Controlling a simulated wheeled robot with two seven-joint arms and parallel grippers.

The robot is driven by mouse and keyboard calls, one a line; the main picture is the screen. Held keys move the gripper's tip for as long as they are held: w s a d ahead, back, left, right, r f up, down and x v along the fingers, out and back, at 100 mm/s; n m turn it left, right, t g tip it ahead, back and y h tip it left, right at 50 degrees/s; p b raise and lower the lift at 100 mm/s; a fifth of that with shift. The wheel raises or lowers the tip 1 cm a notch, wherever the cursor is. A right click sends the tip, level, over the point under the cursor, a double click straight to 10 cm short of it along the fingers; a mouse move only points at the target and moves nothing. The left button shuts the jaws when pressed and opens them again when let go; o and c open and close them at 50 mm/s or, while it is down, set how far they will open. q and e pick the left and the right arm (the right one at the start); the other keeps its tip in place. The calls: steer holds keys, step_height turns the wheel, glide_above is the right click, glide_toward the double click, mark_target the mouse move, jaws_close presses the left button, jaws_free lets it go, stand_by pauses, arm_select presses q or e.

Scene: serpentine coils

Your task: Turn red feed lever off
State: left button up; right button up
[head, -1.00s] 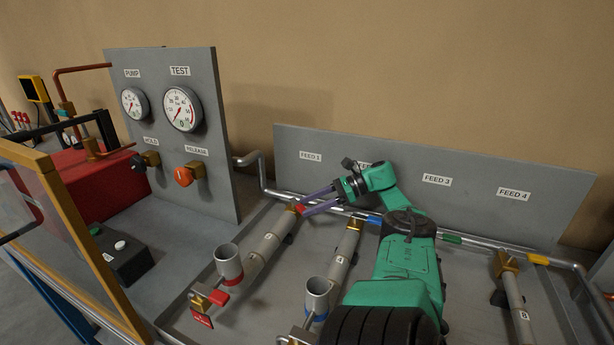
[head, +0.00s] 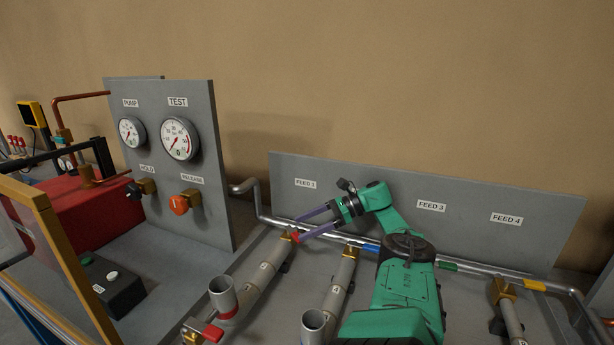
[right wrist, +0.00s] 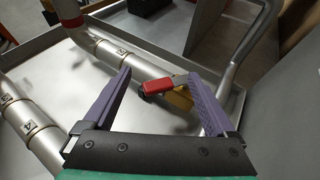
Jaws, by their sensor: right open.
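The red feed lever (head: 296,238) sits on a brass valve at the upper end of the left coil pipe, below the FEED 1 label. In the right wrist view the red lever (right wrist: 158,86) shows between the fingers, with its brass valve (right wrist: 182,98) beside it. My right gripper (head: 297,229) is open, its purple fingers pointing left at the lever. In the right wrist view the open fingers (right wrist: 160,75) lie either side of the lever. Whether either finger touches it, I cannot tell. My left gripper is not in view.
A grey feed panel (head: 470,228) stands behind the metal feed pipe (head: 330,237). A gauge panel (head: 215,130) stands at left.

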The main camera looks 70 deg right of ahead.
step_height(320, 180, up, 18)
steer(key=p, duration=0.4)
